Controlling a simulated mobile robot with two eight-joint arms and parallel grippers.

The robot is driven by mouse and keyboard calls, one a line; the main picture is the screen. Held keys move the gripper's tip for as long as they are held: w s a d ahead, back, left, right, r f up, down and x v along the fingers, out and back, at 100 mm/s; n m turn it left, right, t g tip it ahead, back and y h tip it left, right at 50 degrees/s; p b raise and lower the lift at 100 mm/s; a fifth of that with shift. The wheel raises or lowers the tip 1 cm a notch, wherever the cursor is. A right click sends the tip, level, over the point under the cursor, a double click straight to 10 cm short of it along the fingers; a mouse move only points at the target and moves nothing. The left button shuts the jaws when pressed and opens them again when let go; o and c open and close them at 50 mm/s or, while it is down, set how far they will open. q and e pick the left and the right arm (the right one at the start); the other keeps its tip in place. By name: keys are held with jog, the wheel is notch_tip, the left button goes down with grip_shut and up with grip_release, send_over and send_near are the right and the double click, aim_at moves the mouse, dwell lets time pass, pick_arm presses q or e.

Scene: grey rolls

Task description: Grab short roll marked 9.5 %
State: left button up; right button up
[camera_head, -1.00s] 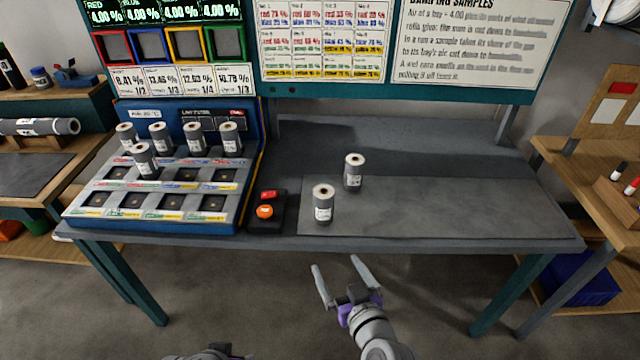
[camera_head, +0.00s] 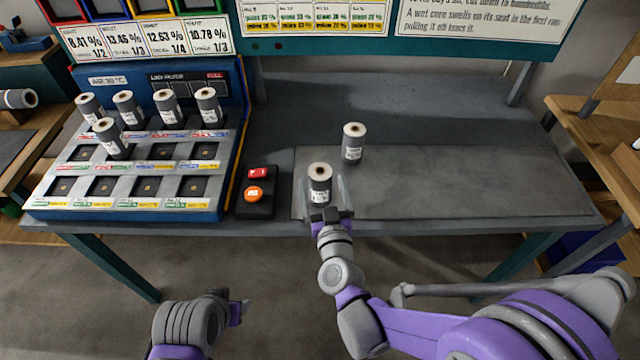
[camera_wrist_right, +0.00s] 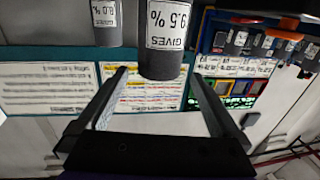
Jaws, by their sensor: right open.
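The short grey roll marked 9.5 % (camera_head: 319,187) stands upright near the front edge of the table, on the grey mat. Its label "GIVES 9.5 %" reads upside down in the right wrist view (camera_wrist_right: 165,58). My right gripper (camera_head: 325,186) is open, with one finger on each side of this roll in the head view. In the wrist view the fingers (camera_wrist_right: 160,80) point at the roll, with gaps on both sides. My left gripper (camera_head: 240,308) shows in part at the bottom, in front of the table; its jaw opening is unclear.
A second grey roll (camera_head: 353,146) stands behind and right of the first. Several rolls stand in the blue sample rack (camera_head: 130,210) at the left. A black box (camera_head: 255,205) with red and orange buttons sits between. The mat's right side (camera_head: 480,185) is clear.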

aim_at(318, 164)
jog(key=w, duration=0.5)
jog(key=shift+a+f+p, duration=0.25)
jog(key=shift+a+p, duration=0.05)
jog(key=shift+s, duration=0.1)
jog(key=c, duration=1.5)
jog(key=shift+r, duration=0.15)
